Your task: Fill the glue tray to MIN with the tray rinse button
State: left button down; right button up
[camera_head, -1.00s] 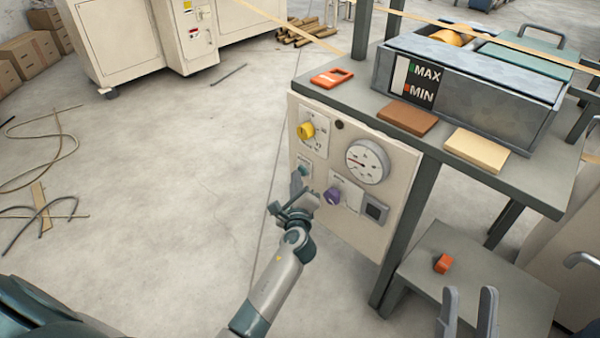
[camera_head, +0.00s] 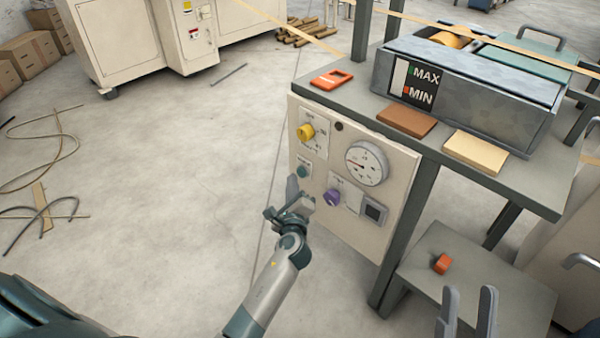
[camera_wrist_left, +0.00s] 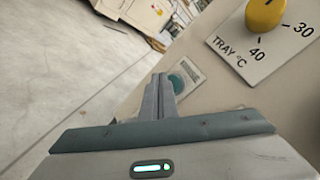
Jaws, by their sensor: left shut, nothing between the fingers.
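The glue tray (camera_head: 500,112) is a grey metal trough on the bench, with a black MAX/MIN gauge plate (camera_head: 413,84) on its front. The gauge shows a white column with a green mark at MAX and a red mark at MIN. A round teal button (camera_head: 303,171) is on the cream control panel below the yellow knob. The button also shows in the left wrist view (camera_wrist_left: 176,80), just beyond my fingertips. My left gripper (camera_head: 294,188) is shut and empty, close to the panel by the button; contact cannot be told. My right gripper (camera_head: 468,312) is at the bottom right, its two fingers apart.
The panel (camera_head: 345,225) also carries a yellow tray temperature knob (camera_head: 306,132), a dial gauge (camera_head: 367,163), a purple knob (camera_head: 332,197) and a dark square switch (camera_head: 375,211). An orange block (camera_head: 442,264) sits on the lower shelf.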

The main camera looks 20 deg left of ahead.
pick_arm(q)
jog(key=shift+s, duration=0.15)
jog(key=s, duration=0.1)
jog(key=s+a+p, duration=0.1)
jog(key=s, duration=0.2)
jog(key=shift+s+a+p, duration=0.25)
jog(key=shift+a+p, duration=0.05)
jog(key=shift+a, duration=0.05)
pick_arm(e)
jog(key=shift+r, duration=0.8)
dwell(2.6)
